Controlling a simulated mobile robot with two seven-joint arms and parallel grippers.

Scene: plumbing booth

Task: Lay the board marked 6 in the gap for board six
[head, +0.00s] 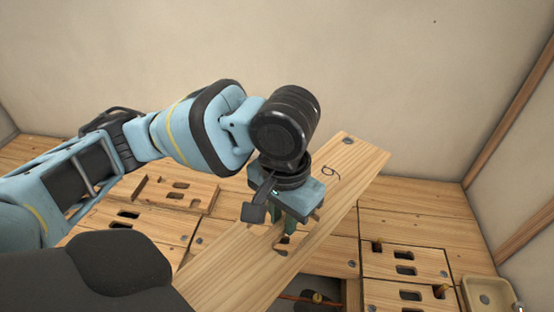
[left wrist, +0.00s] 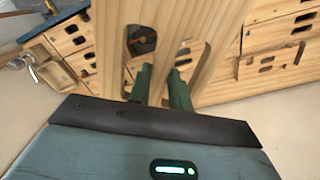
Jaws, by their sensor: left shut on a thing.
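The board marked 6 (head: 335,195) is a long pale wooden plank, held up off the floor and slanting across the middle of the head view. Its 6 shows near the far end. My left gripper (head: 287,228) is shut on it, around the wood between its two hand slots. In the left wrist view the green fingers (left wrist: 162,90) reach into the slots of the board (left wrist: 165,20). An opening in the floor (head: 318,288), with a pipe and a brass fitting inside, shows partly beyond the board's right edge; the board hides the rest. My right gripper is not in view.
Slotted floor boards lie to the left (head: 165,198) and right (head: 405,262) of the held board. A pale basin (head: 490,297) stands at the lower right. Walls (head: 420,90) close off the back and right side.

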